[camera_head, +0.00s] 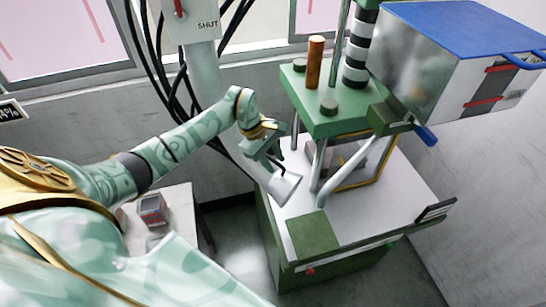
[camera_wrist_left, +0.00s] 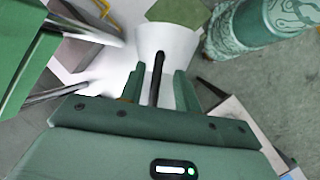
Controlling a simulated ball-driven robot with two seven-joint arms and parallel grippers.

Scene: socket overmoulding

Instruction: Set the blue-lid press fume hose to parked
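The press (camera_head: 325,118) has a green top plate on posts over a white table, beside a box with a blue lid (camera_head: 450,25). The pale fume hose (camera_head: 207,80) comes down from a box marked SHUT, passes behind my left arm and ends in a flared white hood (camera_head: 284,189) at the table's left edge. The hood also shows in the left wrist view (camera_wrist_left: 172,42), with a black handle (camera_wrist_left: 157,72) standing from it. My left gripper (camera_head: 277,163) is open at the hood. In the wrist view its fingers (camera_wrist_left: 158,82) stand either side of the handle, with gaps visible. My right gripper is out of view.
The press posts and a yellow frame (camera_head: 362,180) stand close right of the hood. Black cables (camera_head: 160,75) hang behind my left arm. A small pale table (camera_head: 180,205) with a little device (camera_head: 151,208) stands at left. Floor is clear between the tables.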

